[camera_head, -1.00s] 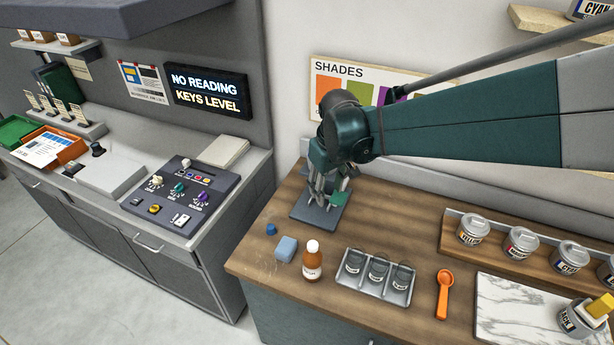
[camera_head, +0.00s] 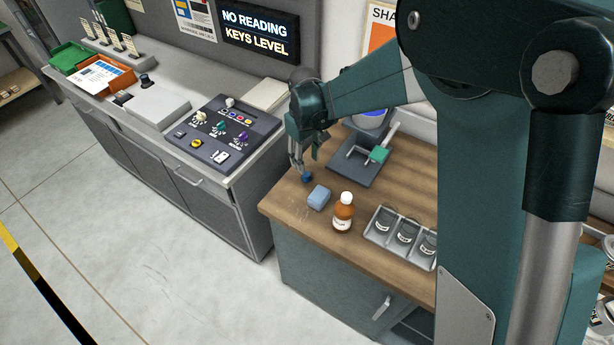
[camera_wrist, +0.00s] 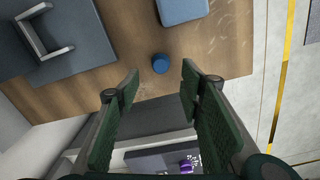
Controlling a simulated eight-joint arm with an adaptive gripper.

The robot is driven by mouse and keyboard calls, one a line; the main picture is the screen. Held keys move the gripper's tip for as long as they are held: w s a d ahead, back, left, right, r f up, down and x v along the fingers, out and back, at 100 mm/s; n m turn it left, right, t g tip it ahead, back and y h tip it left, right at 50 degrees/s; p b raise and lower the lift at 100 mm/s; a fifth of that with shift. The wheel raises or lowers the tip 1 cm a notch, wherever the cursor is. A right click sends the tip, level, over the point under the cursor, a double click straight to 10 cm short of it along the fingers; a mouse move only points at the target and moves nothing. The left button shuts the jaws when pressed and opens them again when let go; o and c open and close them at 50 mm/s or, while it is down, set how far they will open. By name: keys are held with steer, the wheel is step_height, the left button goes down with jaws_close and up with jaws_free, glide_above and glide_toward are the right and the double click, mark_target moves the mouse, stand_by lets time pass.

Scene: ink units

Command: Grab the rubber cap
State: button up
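The rubber cap (camera_head: 307,177) is a small dark blue cylinder on the wooden counter, near its left end. In the wrist view the cap (camera_wrist: 160,63) stands just ahead of the gap between my fingers, apart from both. My gripper (camera_wrist: 160,88) is open and empty, its two green-padded fingers spread to either side. In the head view my gripper (camera_head: 301,168) hangs pointing down right by the cap and partly hides the counter behind it. I cannot tell its exact height above the wood.
A blue block (camera_head: 319,197) lies close to the cap, with a brown bottle (camera_head: 344,212) beyond it. A dark stand (camera_head: 362,162) is behind. A metal tray (camera_head: 372,237) holds dark jars. The counter's left edge is near, with a gap to the grey cabinet.

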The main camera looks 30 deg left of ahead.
mark_target(306, 176)
steer(key=shift+f, duration=0.15)
steer(key=shift+f, duration=1.2)
steer(key=shift+f, duration=2.65)
steer(key=c, duration=0.8)
